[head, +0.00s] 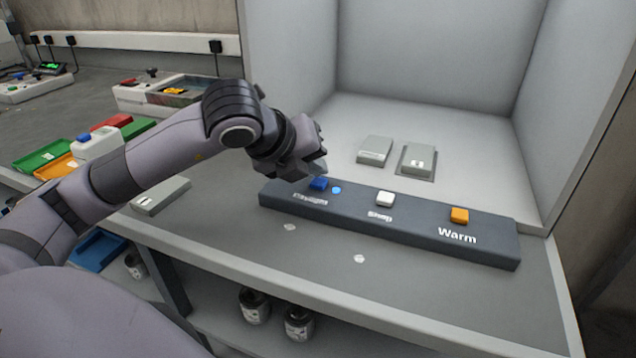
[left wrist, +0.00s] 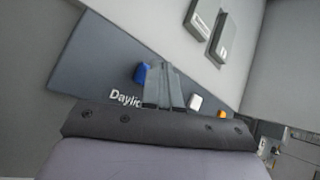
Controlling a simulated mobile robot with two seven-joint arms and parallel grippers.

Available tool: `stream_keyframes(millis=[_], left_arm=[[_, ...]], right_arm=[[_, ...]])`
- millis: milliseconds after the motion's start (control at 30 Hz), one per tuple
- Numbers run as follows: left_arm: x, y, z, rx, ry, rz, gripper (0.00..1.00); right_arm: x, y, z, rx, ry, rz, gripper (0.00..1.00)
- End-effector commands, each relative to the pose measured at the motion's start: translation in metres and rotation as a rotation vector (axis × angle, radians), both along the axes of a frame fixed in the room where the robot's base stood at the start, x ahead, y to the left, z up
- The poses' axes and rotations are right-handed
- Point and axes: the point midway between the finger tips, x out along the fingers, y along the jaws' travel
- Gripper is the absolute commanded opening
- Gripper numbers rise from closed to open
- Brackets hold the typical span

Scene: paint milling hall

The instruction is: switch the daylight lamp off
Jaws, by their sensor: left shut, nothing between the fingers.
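The dark switch bar (head: 420,228) lies along the front of the grey booth. Its blue rocker (head: 318,184) is at the left end above a label that reads Daylight in the left wrist view. A small bright blue dot (head: 336,190) shows just right of the rocker. A white switch (head: 385,199) and an orange switch (head: 459,215), labelled Warm, are farther right. My left gripper (head: 320,168) is shut and empty, just above and behind the blue rocker. In the left wrist view the fingers (left wrist: 165,72) appear beside the blue rocker (left wrist: 142,75); I cannot tell whether they touch.
Two pale grey panels (head: 374,150) (head: 418,160) lie on the booth floor behind the bar. Another grey block (head: 161,196) is on the bench at left. Coloured trays (head: 42,160) and a boxed device are farther left. Jars (head: 254,306) stand on the shelf below. The bench before the bar is mostly clear.

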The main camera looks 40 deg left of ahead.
Motion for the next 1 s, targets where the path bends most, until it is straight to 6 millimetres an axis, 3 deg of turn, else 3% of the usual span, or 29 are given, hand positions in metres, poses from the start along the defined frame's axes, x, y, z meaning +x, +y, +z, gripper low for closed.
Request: stream_keyframes(millis=[1000], left_arm=[[0.0001, 0.0002, -0.0058, 0.001, 0.001, 0.001, 0.00]], right_arm=[[0.0003, 0.0019, -0.0075, 0.008, 0.000, -0.007, 0.83]])
